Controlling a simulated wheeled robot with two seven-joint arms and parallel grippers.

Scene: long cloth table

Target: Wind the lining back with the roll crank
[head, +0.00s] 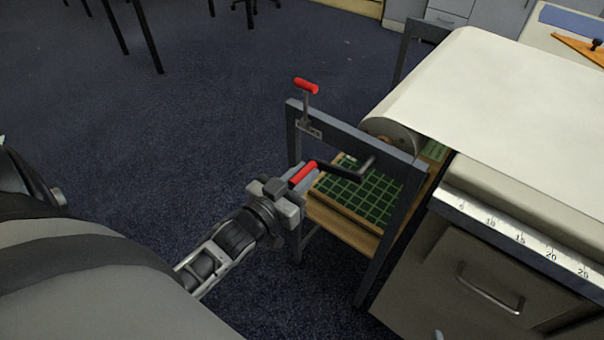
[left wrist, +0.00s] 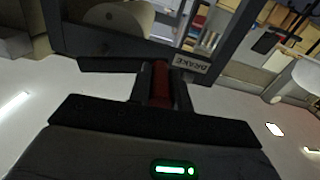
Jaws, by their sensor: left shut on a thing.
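The roll crank (head: 359,172) is a dark bent arm with a red handle, on the near side of a grey frame at the end of the table. My left gripper (head: 293,184) is shut on the crank's red handle, which also shows between the fingers (left wrist: 160,85) in the left wrist view. The white lining (head: 500,85) lies over the table top and runs onto a roll (head: 393,133) held in the frame. A second red-tipped lever (head: 306,87) stands upright on the frame's top rail. My right gripper is not in view.
Under the roll, a wooden shelf carries a green gridded mat (head: 372,193). A ruler strip (head: 520,238) runs along the table's front edge, above a drawer (head: 480,290). A blue sheet and a wooden tool lie at the far right. Carpet left of the frame is clear.

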